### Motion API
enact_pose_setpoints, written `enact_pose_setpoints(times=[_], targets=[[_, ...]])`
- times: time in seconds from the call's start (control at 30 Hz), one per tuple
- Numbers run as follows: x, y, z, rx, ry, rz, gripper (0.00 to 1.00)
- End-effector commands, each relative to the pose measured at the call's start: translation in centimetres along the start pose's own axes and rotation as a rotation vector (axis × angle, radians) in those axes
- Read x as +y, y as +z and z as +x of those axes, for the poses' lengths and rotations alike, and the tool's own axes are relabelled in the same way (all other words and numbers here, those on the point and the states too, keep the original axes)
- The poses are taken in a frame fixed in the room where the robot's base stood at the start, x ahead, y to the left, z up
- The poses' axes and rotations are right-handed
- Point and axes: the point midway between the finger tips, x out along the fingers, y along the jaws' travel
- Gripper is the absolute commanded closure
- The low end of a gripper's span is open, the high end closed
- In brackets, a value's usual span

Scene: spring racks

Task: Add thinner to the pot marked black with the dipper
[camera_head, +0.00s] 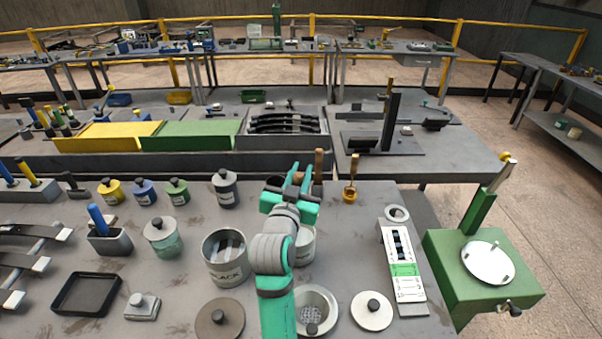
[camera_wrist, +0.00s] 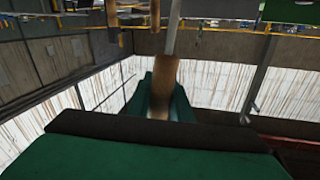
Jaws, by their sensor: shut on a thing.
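My gripper (camera_head: 292,186) is above the bench's far side, shut on a wooden-handled tool (camera_head: 319,165). In the wrist view the tool's wooden handle (camera_wrist: 163,82) sits between the fingers, with a thin metal rod beyond it. Its far end does not show clearly, so I cannot tell whether a cup is on it. An open grey pot (camera_head: 225,258), whose label seems to read BLACK, stands left of my arm. Another pot (camera_head: 306,246) is mostly hidden behind my arm. A lidded glass jar (camera_head: 164,239) of greenish look stands at left; I cannot read its label.
A small brass item with a wooden handle (camera_head: 350,191) stands right of my gripper. A pot with a strainer (camera_head: 316,309) and loose lids (camera_head: 372,311) lie near the front. Small lidded pots (camera_head: 145,192) and a dark grey jar (camera_head: 225,188) stand behind. A green machine (camera_head: 485,262) is at right.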

Motion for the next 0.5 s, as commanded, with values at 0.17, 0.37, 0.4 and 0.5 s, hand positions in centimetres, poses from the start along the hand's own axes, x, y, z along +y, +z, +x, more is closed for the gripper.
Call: enact_pose_setpoints(times=[0.17,0.37,0.4,0.5], targets=[[-0.01,-0.05,-0.01,0.001,0.0,0.0,1.0],[0.0,-0.05,-0.01,0.001,0.0,-0.004,1.0],[0.02,-0.06,0.0,0.001,0.0,-0.018,1.0],[0.05,-0.06,0.0,0.001,0.001,-0.086,1.0]])
